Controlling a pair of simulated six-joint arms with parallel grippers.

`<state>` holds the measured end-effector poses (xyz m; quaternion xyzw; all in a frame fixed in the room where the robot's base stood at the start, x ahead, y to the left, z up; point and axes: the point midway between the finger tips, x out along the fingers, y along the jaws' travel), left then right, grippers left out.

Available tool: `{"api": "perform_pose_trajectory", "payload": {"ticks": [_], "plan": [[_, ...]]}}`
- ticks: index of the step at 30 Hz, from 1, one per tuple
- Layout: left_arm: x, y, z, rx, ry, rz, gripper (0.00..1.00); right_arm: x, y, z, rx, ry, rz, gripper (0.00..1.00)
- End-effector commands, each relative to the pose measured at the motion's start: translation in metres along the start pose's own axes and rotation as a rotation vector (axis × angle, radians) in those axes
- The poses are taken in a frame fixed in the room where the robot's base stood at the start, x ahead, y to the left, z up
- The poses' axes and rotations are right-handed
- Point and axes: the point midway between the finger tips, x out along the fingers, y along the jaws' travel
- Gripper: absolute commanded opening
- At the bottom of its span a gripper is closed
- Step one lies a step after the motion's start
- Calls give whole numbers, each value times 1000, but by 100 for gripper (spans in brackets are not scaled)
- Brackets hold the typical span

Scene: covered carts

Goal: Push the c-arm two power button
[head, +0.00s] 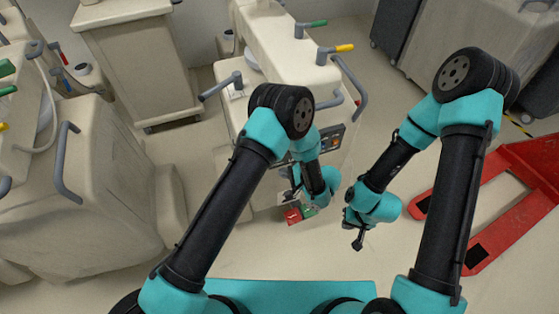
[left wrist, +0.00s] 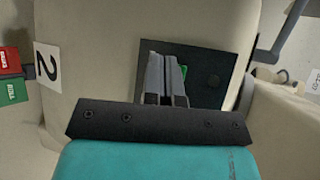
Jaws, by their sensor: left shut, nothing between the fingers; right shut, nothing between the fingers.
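The cream c-arm cart (head: 232,112) stands ahead of me; a white label with a black 2 (left wrist: 48,65) is on its face in the left wrist view. Beside the label is a black panel (left wrist: 208,57) with a green button (left wrist: 184,72), mostly hidden behind my fingers, and a dark round knob (left wrist: 213,81). My left gripper (left wrist: 166,60) is shut and empty, its fingertips in front of the panel at the green button. I cannot tell whether they touch it. My right gripper (head: 358,242) is shut and empty, hanging over open floor right of the cart.
A red box (head: 292,216) and a green box (head: 309,211) are low on the cart's front. Grey handles (head: 352,82) stick out from the cart. Another cream machine (head: 85,190) stands at the left. A red pallet jack (head: 510,185) lies at the right.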

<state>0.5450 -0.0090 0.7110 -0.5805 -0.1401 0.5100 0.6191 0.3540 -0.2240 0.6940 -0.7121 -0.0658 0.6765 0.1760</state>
Motion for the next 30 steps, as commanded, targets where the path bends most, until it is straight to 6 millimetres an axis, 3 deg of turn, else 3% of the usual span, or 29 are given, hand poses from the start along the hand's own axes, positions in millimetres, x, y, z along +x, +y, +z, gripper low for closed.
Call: {"api": "perform_pose_trajectory", "payload": {"ticks": [13,30], "plan": [[-23,17,17,1,1,-1,0,0,0,0,0,0,0,0],[-24,18,18,0,0,0,0,0,0,0,0,0,0,0]]}}
